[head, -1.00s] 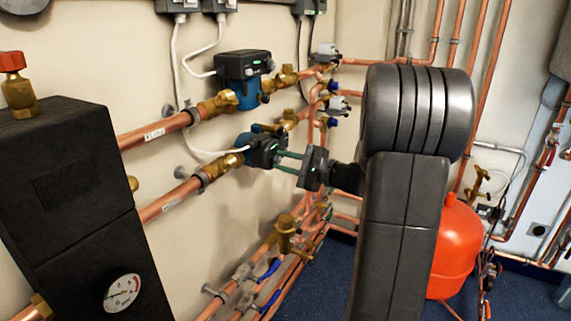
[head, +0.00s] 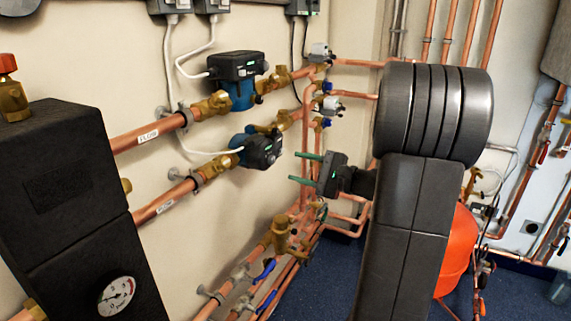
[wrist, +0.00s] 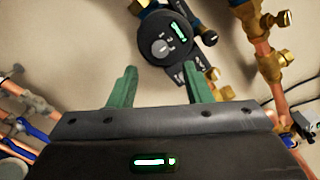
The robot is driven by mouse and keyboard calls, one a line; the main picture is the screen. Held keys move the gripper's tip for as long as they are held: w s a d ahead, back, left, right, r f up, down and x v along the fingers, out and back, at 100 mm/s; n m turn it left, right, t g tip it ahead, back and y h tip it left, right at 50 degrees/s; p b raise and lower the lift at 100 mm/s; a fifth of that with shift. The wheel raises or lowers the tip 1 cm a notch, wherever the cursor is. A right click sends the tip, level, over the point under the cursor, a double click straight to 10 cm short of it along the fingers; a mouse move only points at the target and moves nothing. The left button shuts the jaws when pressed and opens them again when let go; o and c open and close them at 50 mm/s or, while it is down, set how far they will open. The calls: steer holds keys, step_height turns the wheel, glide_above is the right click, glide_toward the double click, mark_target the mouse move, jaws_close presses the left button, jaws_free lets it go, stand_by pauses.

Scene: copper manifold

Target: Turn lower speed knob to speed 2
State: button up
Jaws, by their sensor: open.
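The lower pump (head: 258,150) has a dark head with a small green light and a blue body, on the lower copper pipe in the head view. Its round dark knob face (wrist: 165,38) shows at the top of the wrist view, with pale marks and a green lit bar. I cannot read its setting. My gripper (head: 296,167) is open and empty, to the right of the lower pump and apart from it. In the wrist view its two green fingers (wrist: 160,78) point towards the knob, with a gap between their tips and the knob.
The upper pump (head: 236,78) sits above on its own pipe. A black box with a gauge (head: 116,296) stands at left. Copper pipes and brass valves (head: 280,232) lie below and behind my gripper. A red vessel (head: 456,250) stands behind my arm.

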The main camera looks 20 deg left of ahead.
mark_target(274, 161)
steer(key=d, duration=0.7)
steer(key=shift+s+d, duration=0.2)
steer(key=shift+s, duration=0.1)
steer(key=shift+a, duration=0.1)
steer(key=a, duration=0.9)
steer(key=w+a, duration=0.1)
steer(key=a, duration=0.3)
steer(key=shift+a, duration=0.4)
steer(key=shift+d, duration=0.2)
